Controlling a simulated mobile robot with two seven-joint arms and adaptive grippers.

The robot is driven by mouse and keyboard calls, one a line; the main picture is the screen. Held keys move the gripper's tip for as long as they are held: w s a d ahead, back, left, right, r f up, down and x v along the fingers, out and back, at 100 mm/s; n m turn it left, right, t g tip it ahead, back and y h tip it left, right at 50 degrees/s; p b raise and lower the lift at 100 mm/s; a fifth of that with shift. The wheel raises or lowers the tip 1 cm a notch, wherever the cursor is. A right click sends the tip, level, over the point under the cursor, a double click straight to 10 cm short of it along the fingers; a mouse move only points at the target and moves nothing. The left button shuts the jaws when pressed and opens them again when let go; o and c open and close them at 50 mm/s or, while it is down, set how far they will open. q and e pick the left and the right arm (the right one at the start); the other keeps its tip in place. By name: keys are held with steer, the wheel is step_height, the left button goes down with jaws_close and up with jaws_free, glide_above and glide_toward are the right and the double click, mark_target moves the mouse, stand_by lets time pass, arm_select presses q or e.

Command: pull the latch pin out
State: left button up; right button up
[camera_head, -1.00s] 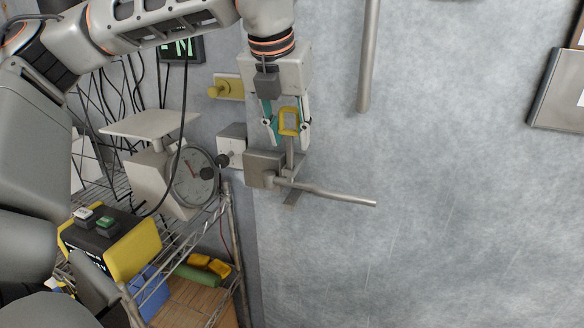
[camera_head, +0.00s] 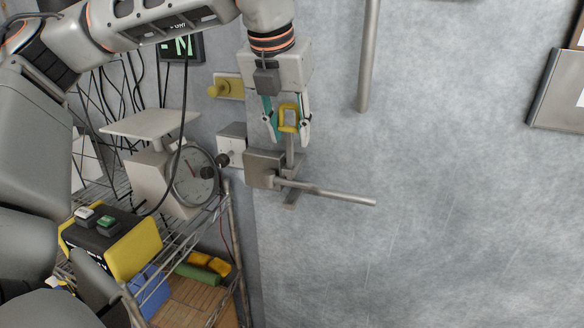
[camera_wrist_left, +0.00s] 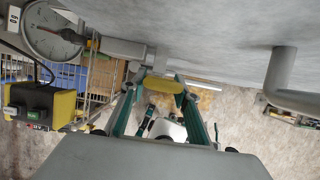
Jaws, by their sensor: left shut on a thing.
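The latch pin has a yellow loop handle (camera_head: 289,116) on a grey shaft (camera_head: 290,148) that runs down to the latch. My left gripper (camera_head: 287,124) comes from above, with its fingers on both sides of the yellow loop, shut on it. In the left wrist view the yellow loop (camera_wrist_left: 163,85) sits between the fingertips. The latch is a grey metal block (camera_head: 264,168) on the wall with a long lever handle (camera_head: 335,195) pointing right. The shaft's lower end is hidden behind the latch parts. My right gripper is not in view.
A dial scale (camera_head: 190,178) stands on a wire shelf (camera_head: 205,225) at the left, close to the latch. A yellow button box (camera_head: 130,250) is lower left. A yellow knob plate (camera_head: 228,88) and a vertical grey bar (camera_head: 367,55) are on the wall.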

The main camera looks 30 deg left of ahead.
mark_target(289, 106)
arm_select(q)
steer(key=shift+r+p, duration=1)
steer(key=shift+r, duration=0.6)
stand_by(2.1)
steer(key=shift+r+p, duration=1)
steer(key=shift+r, duration=1.65)
steer(key=shift+r, duration=0.15)
steer(key=shift+r, duration=2.35)
